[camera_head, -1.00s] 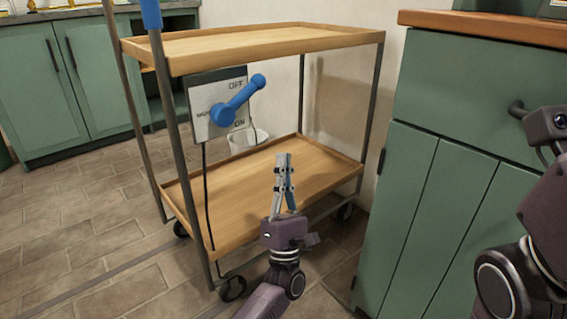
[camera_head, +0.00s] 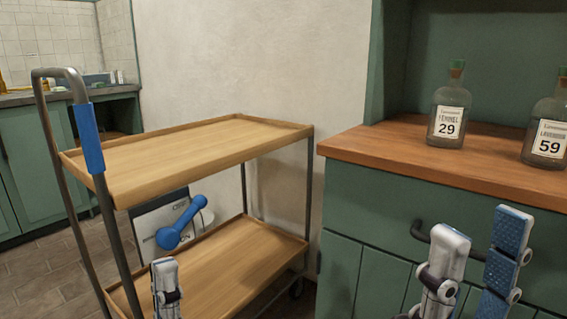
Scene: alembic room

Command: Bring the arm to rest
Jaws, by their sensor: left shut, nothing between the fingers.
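My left gripper (camera_head: 165,268) shows at the bottom edge, left of centre, its fingers pointing up in front of the cart's lower shelf. It is shut and empty; its arm is below the picture. My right gripper (camera_head: 482,240) is at the lower right, in front of the green cabinet (camera_head: 385,230). Its two fingers stand apart with nothing between them, close to the dark handle (camera_head: 440,240); I cannot tell whether they touch it. The rest of the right arm is hidden below.
A two-shelf wooden cart (camera_head: 215,150) stands at the left, with a blue-gripped handle (camera_head: 88,140). A switch panel (camera_head: 148,215) with a blue lever (camera_head: 181,223) shows behind it. Glass bottles labelled 29 (camera_head: 449,125) and 59 (camera_head: 549,140) stand on the wooden counter (camera_head: 400,150).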

